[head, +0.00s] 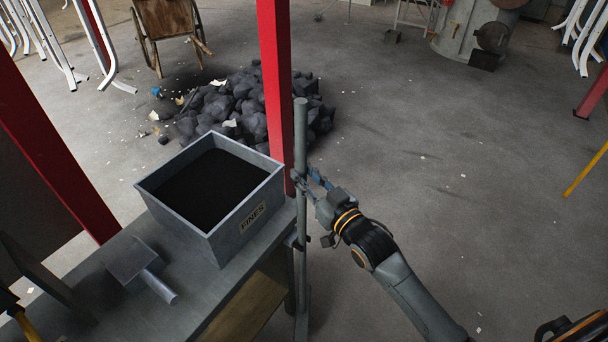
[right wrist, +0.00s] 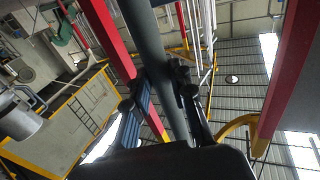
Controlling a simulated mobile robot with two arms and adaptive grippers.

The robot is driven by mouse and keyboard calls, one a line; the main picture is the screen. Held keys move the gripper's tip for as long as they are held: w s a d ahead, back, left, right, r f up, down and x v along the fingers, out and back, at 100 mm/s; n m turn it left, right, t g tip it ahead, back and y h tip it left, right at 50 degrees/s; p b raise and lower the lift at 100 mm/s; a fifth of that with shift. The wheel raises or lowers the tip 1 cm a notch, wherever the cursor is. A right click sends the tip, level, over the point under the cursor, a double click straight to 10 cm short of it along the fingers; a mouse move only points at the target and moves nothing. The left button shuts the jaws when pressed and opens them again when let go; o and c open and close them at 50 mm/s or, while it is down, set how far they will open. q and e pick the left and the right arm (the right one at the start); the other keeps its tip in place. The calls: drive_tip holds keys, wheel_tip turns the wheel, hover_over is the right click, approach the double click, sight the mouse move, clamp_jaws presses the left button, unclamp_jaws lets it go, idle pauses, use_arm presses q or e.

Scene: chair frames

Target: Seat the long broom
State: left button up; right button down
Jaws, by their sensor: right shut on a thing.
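The long broom shows as a grey-green round pole (head: 301,140), standing nearly upright beside the bench's right end, just right of a red post. Its broom head cannot be made out. My right gripper (head: 308,182) is shut on the pole at about bench-top height, coming from the right. In the right wrist view the pole (right wrist: 150,45) runs between the two fingers (right wrist: 158,100). A small dark bracket (head: 291,241) sits at the bench edge against the pole lower down; whether the pole is inside it or only beside it, I cannot tell. My left gripper is not in view.
A grey bin marked FINES (head: 252,222), full of dark grains, stands on the bench (head: 215,308) with a scoop (head: 140,268) beside it. A red post (head: 275,70) rises close behind the pole. A coal heap (head: 235,105) lies beyond.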

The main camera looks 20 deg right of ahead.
sight(304, 196)
drive_tip(key=shift+s+r, duration=0.1)
drive_tip(key=shift+r, duration=0.1)
drive_tip(key=shift+p, duration=0.35)
wheel_tip(304, 196, down, 4)
drive_tip(key=b, duration=0.2)
drive_tip(key=shift+f+b, duration=0.15)
drive_tip(key=shift+b, duration=0.25)
drive_tip(key=shift+p, duration=0.45)
drive_tip(key=shift+f, duration=0.25)
idle(0.4)
drive_tip(key=shift+f+b, duration=1)
drive_tip(key=shift+f, duration=0.3)
